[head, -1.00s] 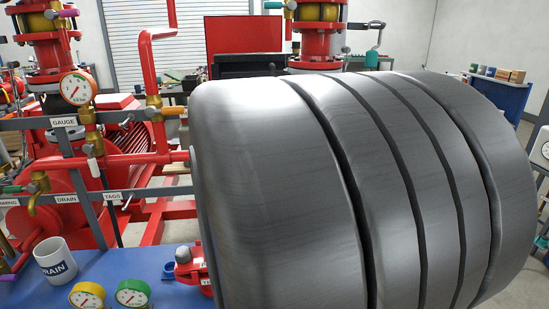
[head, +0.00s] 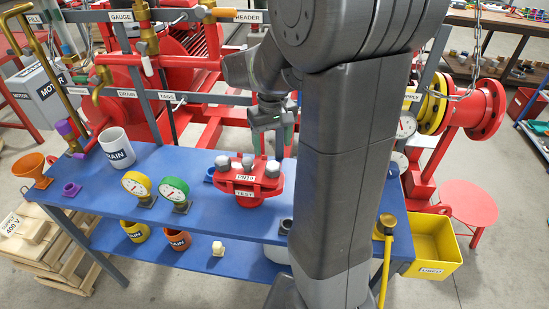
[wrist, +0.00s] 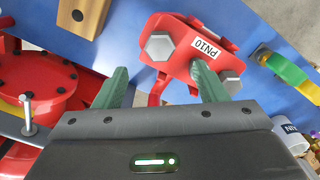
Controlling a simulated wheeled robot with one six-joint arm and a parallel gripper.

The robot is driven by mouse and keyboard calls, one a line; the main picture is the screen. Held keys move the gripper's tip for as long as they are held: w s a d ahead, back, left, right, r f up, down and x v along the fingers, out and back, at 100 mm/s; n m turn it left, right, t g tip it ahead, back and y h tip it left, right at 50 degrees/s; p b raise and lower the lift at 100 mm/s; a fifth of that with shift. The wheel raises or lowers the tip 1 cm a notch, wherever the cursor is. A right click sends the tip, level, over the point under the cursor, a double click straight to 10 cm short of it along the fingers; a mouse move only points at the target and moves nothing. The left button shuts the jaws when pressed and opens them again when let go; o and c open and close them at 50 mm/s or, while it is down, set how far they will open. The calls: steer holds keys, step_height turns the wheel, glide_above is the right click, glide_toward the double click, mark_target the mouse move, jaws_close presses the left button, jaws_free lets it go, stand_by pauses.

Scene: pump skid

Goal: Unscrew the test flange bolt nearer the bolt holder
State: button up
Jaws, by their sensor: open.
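The red test flange (head: 240,190), labelled PN10 and TEST, sits on the blue bench with grey hex bolts (head: 222,162) standing on top. My gripper (head: 272,146) hangs above and just behind its right side, open and empty. In the wrist view the flange (wrist: 190,62) shows two hex bolt heads, a left one (wrist: 158,45) and a right one (wrist: 230,83). The right green finger overlaps the flange between them; the left finger is clear of it. My gripper (wrist: 158,70) grips neither bolt. I cannot identify the bolt holder for certain; a wooden block (wrist: 85,14) with a dark hole shows in the wrist view.
Yellow (head: 137,187) and green (head: 174,192) gauges and a white DRAIN mug (head: 117,149) stand left of the flange on the blue bench (head: 80,185). Red pipework and grey rails rise behind. My arm hides the bench's right part. A yellow bin (head: 433,245) is at right.

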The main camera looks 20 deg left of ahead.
mark_target(273, 165)
step_height(273, 165, down, 8)
steer(key=shift+f, duration=0.1)
stand_by(0.4)
steer(key=c, duration=1.1)
steer(key=n, duration=0.3)
steer(key=shift+n, duration=0.3)
steer(key=n, duration=1.1)
steer(key=o, duration=1.1)
